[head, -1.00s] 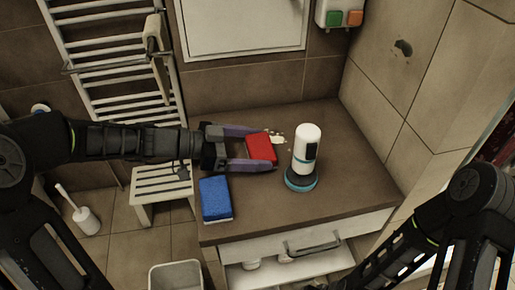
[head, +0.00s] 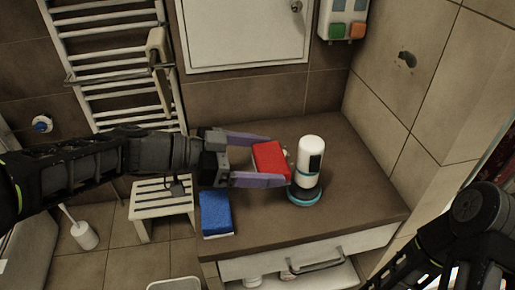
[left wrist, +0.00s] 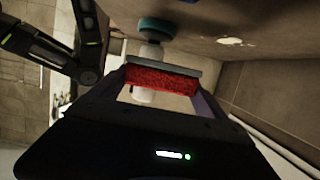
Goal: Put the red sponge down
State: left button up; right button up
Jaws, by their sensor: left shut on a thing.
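The red sponge (head: 270,160) is held between the two purple-grey fingers of my left gripper (head: 268,159), over the brown countertop (head: 300,226). In the left wrist view the red sponge (left wrist: 160,80) sits across the fingertips of my left gripper (left wrist: 155,82). I cannot tell exactly how high it is above the counter. A white bottle-shaped device (head: 309,165) with a teal-edged base stands upright just right of the sponge. My right arm shows at the lower right of the head view; its gripper is out of frame.
A blue sponge (head: 216,213) lies on the counter's left part, below my left gripper. A white stool (head: 162,200) and a toilet brush (head: 84,234) stand on the floor at left. The counter's front and right part is clear.

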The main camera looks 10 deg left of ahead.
pick_arm(q)
jog(key=s+d+b, duration=0.1)
jog(key=s, duration=0.2)
jog(key=s+d+b, duration=0.1)
jog(key=s+d, duration=0.1)
jog(key=s, duration=0.2)
jog(key=s+d+b, duration=0.1)
jog(key=s, duration=0.3)
jog(key=shift+s+d+f, duration=0.2)
jog(key=shift+d+f, duration=0.05)
jog(key=shift+d, duration=0.1)
jog(key=shift+s+d+r+b, duration=0.25)
jog(key=shift+s+b, duration=0.1)
jog(key=shift+s, duration=0.15)
